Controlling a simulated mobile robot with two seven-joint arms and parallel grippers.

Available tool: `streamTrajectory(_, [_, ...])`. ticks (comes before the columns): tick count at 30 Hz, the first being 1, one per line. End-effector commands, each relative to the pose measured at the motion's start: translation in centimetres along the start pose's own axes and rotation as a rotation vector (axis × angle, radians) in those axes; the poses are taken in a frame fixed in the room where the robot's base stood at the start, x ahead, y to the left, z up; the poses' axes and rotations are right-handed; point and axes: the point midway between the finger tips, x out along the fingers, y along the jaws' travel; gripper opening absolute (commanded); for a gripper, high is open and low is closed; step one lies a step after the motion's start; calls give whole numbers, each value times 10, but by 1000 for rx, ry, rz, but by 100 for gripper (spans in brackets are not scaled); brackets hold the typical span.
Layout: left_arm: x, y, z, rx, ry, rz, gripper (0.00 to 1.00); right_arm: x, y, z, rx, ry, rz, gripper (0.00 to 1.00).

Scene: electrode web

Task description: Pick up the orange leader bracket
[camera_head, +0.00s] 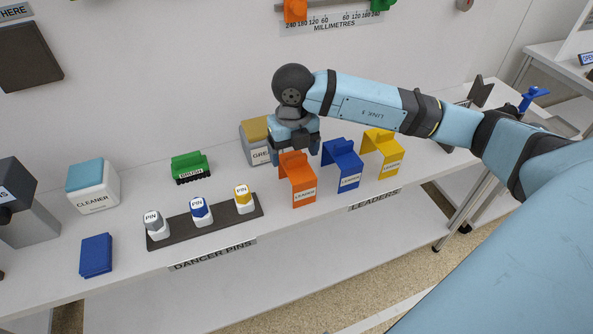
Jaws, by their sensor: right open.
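The orange leader bracket (298,182) stands on the white shelf, with a label reading LEADER on its front face. My right gripper (294,151) is open, pointing down just above and behind the top of the orange bracket. Its fingers partly overlap the bracket's top edge in the picture, and I cannot tell whether they touch it. A blue leader bracket (343,163) and a yellow leader bracket (381,154) stand to the right of the orange one. My left gripper is not in view.
A dark tray (177,229) with grey, blue and yellow pins stands left of the orange bracket. A grease container (257,143) sits close behind the gripper. A green brush (190,164), a cleaner box (93,185) and a blue block (96,255) are further left. The shelf's front edge is near.

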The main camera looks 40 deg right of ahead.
Motion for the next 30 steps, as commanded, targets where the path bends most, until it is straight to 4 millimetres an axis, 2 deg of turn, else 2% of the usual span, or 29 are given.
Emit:
streamTrajectory(5, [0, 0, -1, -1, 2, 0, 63, 11, -3, 0, 2, 2, -1, 83])
streamTrajectory(13, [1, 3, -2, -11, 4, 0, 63, 50, -8, 0, 1, 3, 0, 83])
streamTrajectory(20, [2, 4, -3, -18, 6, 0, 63, 54, -8, 1, 0, 0, 0, 83])
streamTrajectory(21, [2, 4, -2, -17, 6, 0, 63, 54, -8, 1, 0, 0, 1, 81])
streamTrajectory(24, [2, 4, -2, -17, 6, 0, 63, 54, -8, 1, 0, 0, 1, 58])
streamTrajectory(27, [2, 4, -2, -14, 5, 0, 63, 54, -8, 1, 0, 0, 1, 39])
streamTrajectory(30, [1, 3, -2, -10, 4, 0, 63, 53, -8, 1, 0, 0, 1, 39])
